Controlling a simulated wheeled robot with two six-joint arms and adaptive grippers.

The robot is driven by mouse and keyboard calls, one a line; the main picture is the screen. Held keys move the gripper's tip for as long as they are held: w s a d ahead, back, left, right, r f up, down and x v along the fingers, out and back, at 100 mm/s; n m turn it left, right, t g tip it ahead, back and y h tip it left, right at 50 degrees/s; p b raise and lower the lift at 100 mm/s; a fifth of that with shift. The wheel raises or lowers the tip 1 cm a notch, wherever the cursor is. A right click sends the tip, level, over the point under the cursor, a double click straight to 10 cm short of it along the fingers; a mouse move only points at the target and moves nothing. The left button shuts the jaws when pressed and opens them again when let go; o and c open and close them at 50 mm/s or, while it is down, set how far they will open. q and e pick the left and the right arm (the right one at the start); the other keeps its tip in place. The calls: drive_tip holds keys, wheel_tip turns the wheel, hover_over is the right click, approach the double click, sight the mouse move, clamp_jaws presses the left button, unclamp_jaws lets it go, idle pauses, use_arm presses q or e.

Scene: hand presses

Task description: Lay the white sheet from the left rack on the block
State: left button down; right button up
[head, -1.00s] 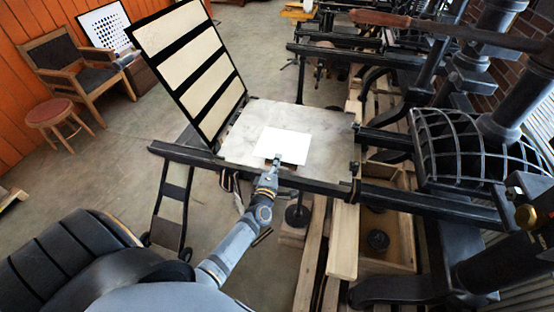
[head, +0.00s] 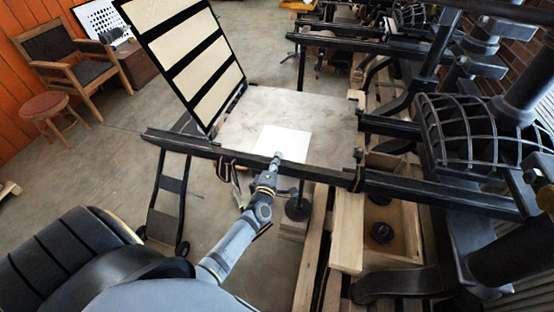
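The white sheet (head: 287,141) lies flat on the pale stone block (head: 330,118), near the block's front edge. My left gripper (head: 276,158) is at the sheet's near edge, over the front rail. The fingers are too small to tell whether they are open or shut, or whether they touch the sheet. My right gripper is not in view. The left rack is not clearly identifiable in this view.
A raised frame with cream panels (head: 195,75) stands tilted at the block's left. A dark rail (head: 200,145) runs along the block's front. The ribbed press part (head: 470,130) is at the right. A wooden box (head: 405,235) sits below.

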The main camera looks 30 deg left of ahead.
use_arm(q)
drive_tip(key=c, duration=1.4)
unclamp_jaws()
drive_tip(key=shift+c, duration=0.2)
drive_tip(key=shift+o, duration=0.7)
